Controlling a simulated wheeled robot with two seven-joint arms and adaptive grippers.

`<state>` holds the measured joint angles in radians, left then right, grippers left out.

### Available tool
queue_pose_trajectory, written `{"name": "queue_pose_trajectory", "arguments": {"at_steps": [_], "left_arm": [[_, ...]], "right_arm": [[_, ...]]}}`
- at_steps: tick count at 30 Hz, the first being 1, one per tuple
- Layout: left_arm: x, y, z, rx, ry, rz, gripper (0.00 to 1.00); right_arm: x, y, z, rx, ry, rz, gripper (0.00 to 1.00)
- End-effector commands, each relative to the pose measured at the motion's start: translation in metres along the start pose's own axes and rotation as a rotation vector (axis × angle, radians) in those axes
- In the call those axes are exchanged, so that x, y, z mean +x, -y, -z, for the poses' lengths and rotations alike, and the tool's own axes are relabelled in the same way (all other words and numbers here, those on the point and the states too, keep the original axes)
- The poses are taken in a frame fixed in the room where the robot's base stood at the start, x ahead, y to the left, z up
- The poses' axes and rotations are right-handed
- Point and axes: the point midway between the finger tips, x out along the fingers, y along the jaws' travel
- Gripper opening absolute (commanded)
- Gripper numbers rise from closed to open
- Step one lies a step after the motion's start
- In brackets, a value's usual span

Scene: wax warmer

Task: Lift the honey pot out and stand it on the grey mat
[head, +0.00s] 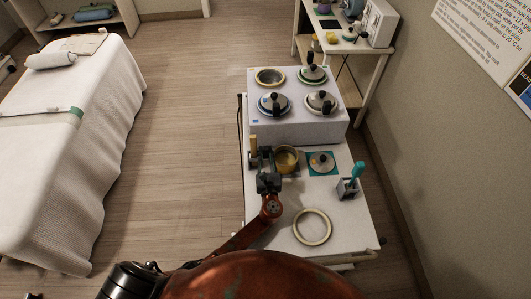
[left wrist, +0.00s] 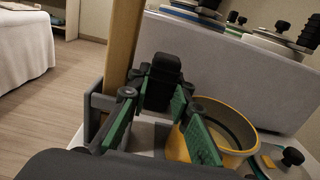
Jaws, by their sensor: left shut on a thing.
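The honey pot (head: 287,160) is a yellow pot with a pale inside, upright at the left middle of the white trolley top. It also shows in the left wrist view (left wrist: 229,127), right of the fingers. My left gripper (head: 268,182) is beside the pot's left side, shut on its black handle (left wrist: 164,82), which shows between the green finger pads. A dark grey edge, apparently the grey mat (head: 291,174), shows just under the pot and is mostly hidden. I cannot tell whether the pot touches it. My right gripper is out of view.
The white warmer (head: 297,125) behind has one uncovered well (head: 270,76) and three lidded ones. A lid (head: 322,161) lies on a teal mat right of the pot. A wooden stick (left wrist: 122,45) in a grey holder is close left. A ring (head: 312,227) lies in front.

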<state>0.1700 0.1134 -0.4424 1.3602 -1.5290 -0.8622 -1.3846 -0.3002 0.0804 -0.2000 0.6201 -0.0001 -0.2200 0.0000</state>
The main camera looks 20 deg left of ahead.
Motion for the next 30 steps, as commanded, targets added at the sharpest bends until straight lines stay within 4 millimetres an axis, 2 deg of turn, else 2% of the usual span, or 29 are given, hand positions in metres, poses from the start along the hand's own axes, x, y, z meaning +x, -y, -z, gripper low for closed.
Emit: {"name": "queue_pose_trajectory", "arguments": {"at_steps": [11, 12, 19, 21, 30], "left_arm": [[0.0002, 0.0004, 0.0008, -0.001, 0.002, 0.000, 0.00], [0.0002, 0.0004, 0.0009, -0.001, 0.002, 0.000, 0.20], [0.0001, 0.0002, 0.0015, -0.001, 0.001, 0.000, 0.35], [0.0001, 0.0001, 0.0016, 0.000, 0.001, 0.000, 0.39], [-0.0001, -0.0008, 0.0034, 0.001, -0.002, -0.001, 0.39]], "right_arm": [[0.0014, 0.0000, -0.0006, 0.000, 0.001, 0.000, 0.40], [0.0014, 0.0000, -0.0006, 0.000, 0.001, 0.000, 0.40], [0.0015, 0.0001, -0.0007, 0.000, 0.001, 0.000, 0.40], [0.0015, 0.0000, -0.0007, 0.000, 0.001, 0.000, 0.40], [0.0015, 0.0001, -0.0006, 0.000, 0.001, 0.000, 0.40]]}}
